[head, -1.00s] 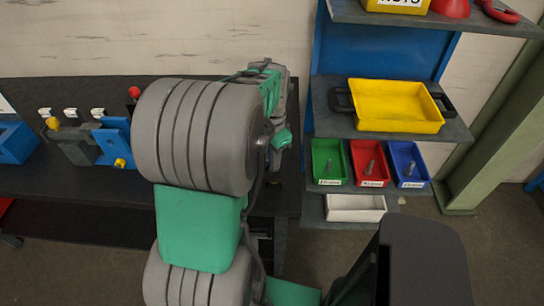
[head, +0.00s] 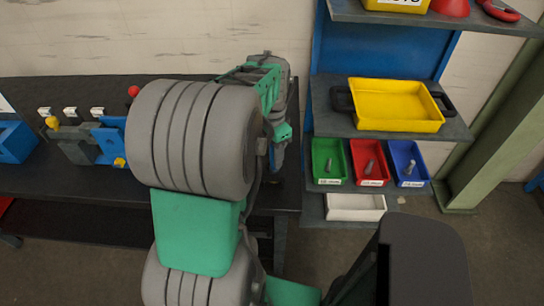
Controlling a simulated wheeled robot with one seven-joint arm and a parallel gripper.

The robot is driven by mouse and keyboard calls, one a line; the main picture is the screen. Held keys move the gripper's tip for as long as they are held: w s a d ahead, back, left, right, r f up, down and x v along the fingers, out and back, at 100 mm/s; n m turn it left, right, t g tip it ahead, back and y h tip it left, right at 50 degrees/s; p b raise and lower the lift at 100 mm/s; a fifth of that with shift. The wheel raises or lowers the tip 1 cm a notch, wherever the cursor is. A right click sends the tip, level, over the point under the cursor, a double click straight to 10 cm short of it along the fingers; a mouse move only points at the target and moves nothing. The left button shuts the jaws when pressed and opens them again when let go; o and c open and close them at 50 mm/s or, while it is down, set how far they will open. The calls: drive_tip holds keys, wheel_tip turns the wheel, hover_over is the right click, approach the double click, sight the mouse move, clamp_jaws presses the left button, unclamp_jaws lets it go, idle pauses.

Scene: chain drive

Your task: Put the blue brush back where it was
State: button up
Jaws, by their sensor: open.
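No blue brush can be made out in the head view. My own arm fills the middle of the picture and covers part of the dark workbench (head: 85,190). My wrist is at the right end of the bench, and its lower end points down toward the bench top. The fingers of my gripper are hidden or lost against the dark bench, so what is between them cannot be seen.
Blue blocks and fixtures (head: 112,140) stand at the bench's left. A shelf at right holds a yellow tray (head: 398,105), with green (head: 322,172), red (head: 362,178) and blue (head: 402,177) bins below, each holding a metal part. A white bin (head: 356,214) sits lowest.

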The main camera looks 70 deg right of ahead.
wheel_tip(320, 180, up, 10)
drive_tip(key=shift+w+a+r+b, duration=0.1)
drive_tip(key=shift+r+b, duration=0.15)
drive_tip(key=shift+b, duration=0.05)
drive_tip(key=w+a+f+n+t+h, duration=0.1)
drive_tip(key=w+a+n, duration=0.5)
drive_tip(key=w+a, duration=0.4)
drive_tip(key=w+a+f+n, duration=0.1)
drive_tip(key=w+a+n, duration=0.6)
drive_tip(key=w, duration=0.5)
drive_tip(key=w+a+f+n+t, duration=0.1)
drive_tip(key=a+n, duration=0.5)
drive_tip(key=a, duration=0.6)
drive_tip(key=w+a+f+n+t+y, duration=0.1)
drive_tip(key=w+a+f+n, duration=0.1)
drive_tip(key=a+n, duration=0.5)
drive_tip(key=a+f, duration=0.1)
drive_tip(key=a, duration=0.3)
drive_tip(key=shift+a+f+n+t, duration=0.25)
drive_tip(key=shift+a+n+t, duration=0.05)
drive_tip(key=shift+a, duration=0.1)
